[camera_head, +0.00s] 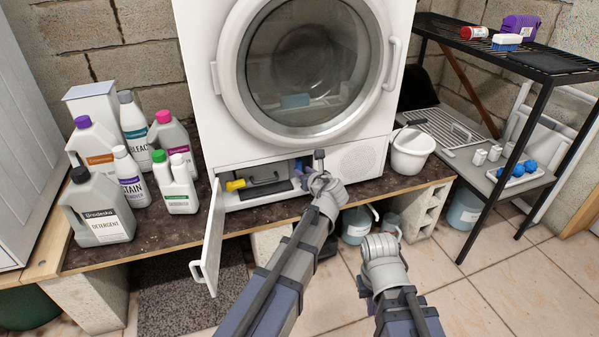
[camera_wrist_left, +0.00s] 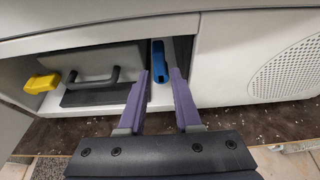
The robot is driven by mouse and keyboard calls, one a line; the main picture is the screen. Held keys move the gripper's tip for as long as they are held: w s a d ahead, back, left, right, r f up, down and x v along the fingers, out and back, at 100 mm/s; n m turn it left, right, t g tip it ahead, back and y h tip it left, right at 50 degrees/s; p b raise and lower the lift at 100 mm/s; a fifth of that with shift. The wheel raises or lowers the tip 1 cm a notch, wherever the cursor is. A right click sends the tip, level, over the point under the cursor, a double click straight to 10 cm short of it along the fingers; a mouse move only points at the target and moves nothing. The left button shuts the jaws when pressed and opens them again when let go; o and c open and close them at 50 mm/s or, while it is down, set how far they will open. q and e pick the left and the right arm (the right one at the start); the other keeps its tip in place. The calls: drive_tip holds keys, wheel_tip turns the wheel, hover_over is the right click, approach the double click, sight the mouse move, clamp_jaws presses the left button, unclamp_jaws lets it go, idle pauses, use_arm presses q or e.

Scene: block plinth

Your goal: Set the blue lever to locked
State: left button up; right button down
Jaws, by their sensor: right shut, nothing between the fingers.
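The blue lever (camera_wrist_left: 159,60) stands upright in a narrow slot of the open compartment at the foot of the white washing machine (camera_head: 200,100). My left gripper (camera_wrist_left: 160,78) is open, with its two purple fingers apart. In the left wrist view the lever's lower part shows between the fingertips; I cannot tell whether they touch it. In the head view my left gripper (camera_head: 299,167) is at the compartment, and the lever is hard to make out there. My right gripper (camera_head: 381,246) is shut and empty, low in front of the plinth; its fingers are mostly hidden.
The compartment's white door (camera_head: 210,242) hangs open at the left. A yellow knob (camera_head: 236,184) and a grey handle (camera_wrist_left: 95,78) sit beside the lever. Several bottles (camera_head: 103,207) stand left, a white bucket (camera_head: 411,152) right. A black rack (camera_head: 535,110) stands further right.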

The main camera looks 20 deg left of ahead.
sight(300, 169)
use_arm(q)
drive_tip(key=b+x, duration=0.1)
drive_tip(key=x, duration=0.4)
clamp_jaws()
idle(0.3)
